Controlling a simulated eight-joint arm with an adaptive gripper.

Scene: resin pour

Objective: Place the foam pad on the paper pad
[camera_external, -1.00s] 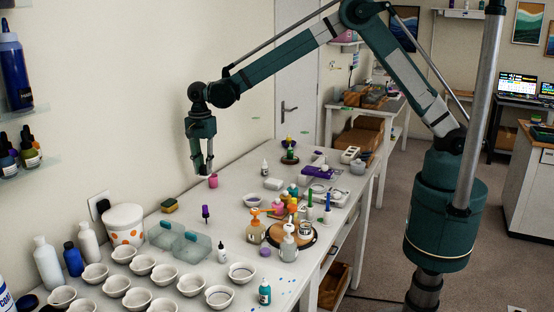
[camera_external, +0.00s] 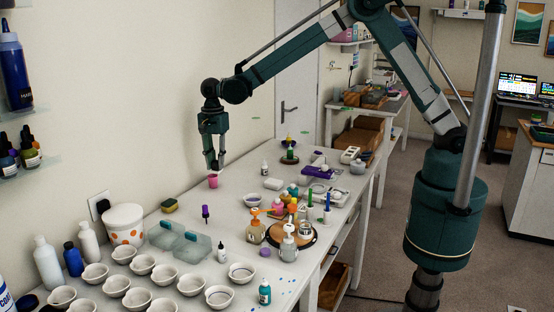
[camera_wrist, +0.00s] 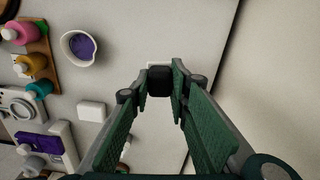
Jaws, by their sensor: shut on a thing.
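My gripper (camera_external: 215,167) hangs high over the back edge of the white table, near the wall. In the wrist view its fingers (camera_wrist: 159,82) are shut on a small dark block (camera_wrist: 159,80), which seems to be the foam pad. A pale edge shows just behind this block. A flat white block (camera_external: 273,184), possibly the paper pad, lies on the table to the right of the gripper. It also shows in the wrist view (camera_wrist: 91,111).
A bowl with purple contents (camera_wrist: 80,47) stands near the white block. Coloured bottles (camera_external: 280,205), a purple item (camera_external: 317,172) and a round board (camera_external: 306,240) crowd the right side. Several white cups (camera_external: 140,265) fill the front left. The wall borders the table's back.

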